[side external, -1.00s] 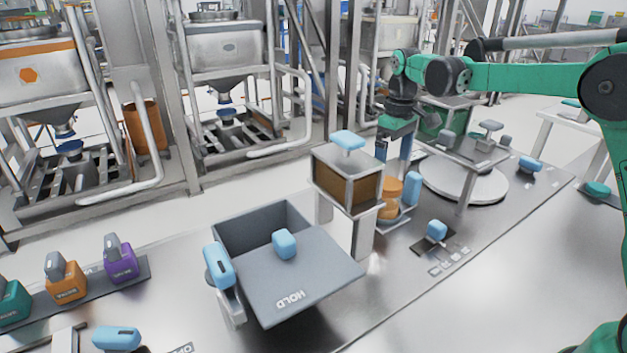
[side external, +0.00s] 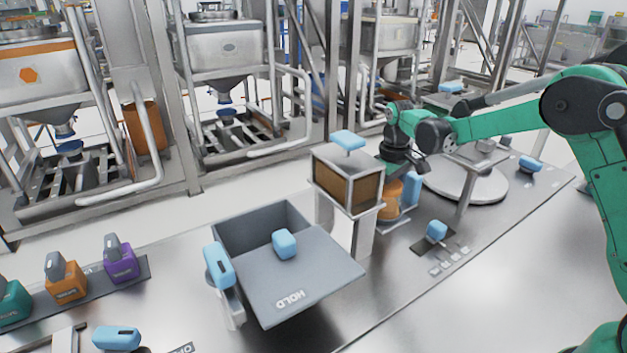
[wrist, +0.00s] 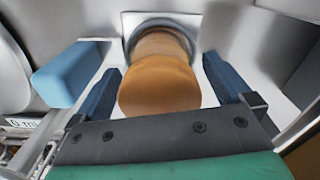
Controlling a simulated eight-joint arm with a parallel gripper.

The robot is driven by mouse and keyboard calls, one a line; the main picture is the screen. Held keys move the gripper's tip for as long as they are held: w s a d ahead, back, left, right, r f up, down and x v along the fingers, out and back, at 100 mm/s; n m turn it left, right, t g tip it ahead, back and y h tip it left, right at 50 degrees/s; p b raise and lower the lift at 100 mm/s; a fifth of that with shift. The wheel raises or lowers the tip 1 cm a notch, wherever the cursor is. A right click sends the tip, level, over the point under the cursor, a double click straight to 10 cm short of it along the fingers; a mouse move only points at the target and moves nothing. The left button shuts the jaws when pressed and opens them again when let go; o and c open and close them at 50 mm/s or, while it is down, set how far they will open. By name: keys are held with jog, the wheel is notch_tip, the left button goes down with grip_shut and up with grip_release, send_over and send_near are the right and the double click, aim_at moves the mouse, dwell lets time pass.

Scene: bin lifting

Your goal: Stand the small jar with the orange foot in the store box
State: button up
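An orange cylindrical jar (side external: 391,193) stands just behind the brown-sided box in the side view. In the wrist view the orange jar (wrist: 160,85) lies between my two dark blue fingers, with a lighter orange band and a grey ring beyond it. My gripper (wrist: 160,76) is open around it, with narrow gaps showing at both sides. In the side view my gripper (side external: 404,172) is low over the jar, its fingertips mostly hidden. No box is legibly marked as the store box. A grey box (side external: 262,222) has a sloping front panel marked HOLD.
The brown-sided box (side external: 346,185) with a blue-handled top stands close beside my gripper. A blue block (wrist: 66,73) is just left of my fingers. A white round turntable (side external: 467,183) lies behind right. Several coloured containers (side external: 120,262) stand at left.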

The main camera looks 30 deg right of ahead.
jog(key=c, duration=1.2)
